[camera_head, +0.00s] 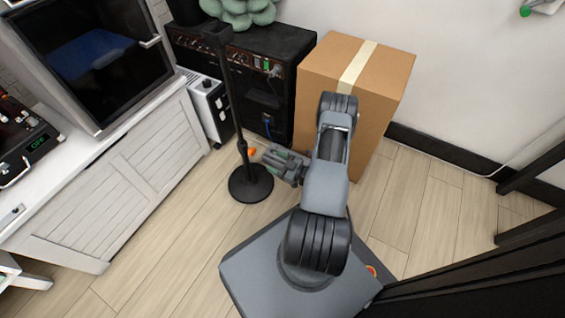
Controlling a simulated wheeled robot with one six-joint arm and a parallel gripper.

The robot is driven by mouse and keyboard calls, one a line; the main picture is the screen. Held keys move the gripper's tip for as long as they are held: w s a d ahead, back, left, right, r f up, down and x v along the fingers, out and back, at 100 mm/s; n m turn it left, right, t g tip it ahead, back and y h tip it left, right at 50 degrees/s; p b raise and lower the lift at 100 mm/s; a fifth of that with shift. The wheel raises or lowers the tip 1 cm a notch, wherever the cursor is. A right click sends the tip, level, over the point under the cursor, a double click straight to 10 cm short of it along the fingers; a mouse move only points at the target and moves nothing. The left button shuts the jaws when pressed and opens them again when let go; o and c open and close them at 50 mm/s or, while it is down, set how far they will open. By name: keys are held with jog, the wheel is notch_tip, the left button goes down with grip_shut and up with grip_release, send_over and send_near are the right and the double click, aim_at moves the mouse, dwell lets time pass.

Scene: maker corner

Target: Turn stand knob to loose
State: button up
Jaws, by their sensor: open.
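A black stand has a slim upright pole (233,105) and a round base (250,186) on the floor, left of the picture's middle. A small orange knob (251,152) shows at the right side of the pole, low down, near a dark collar. My gripper (270,158) is open and points left towards the knob. Its fingertips look just right of the knob; I cannot tell whether they touch it. The knob's turn position is too small to read.
A cardboard box (390,90) stands behind my arm. A black amplifier (262,100) with a plant (240,12) on top is behind the stand. A white cabinet (125,185) is at the left. Wooden floor (165,250) is clear in front of the stand.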

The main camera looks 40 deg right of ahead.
jog(key=shift+v, duration=1.3)
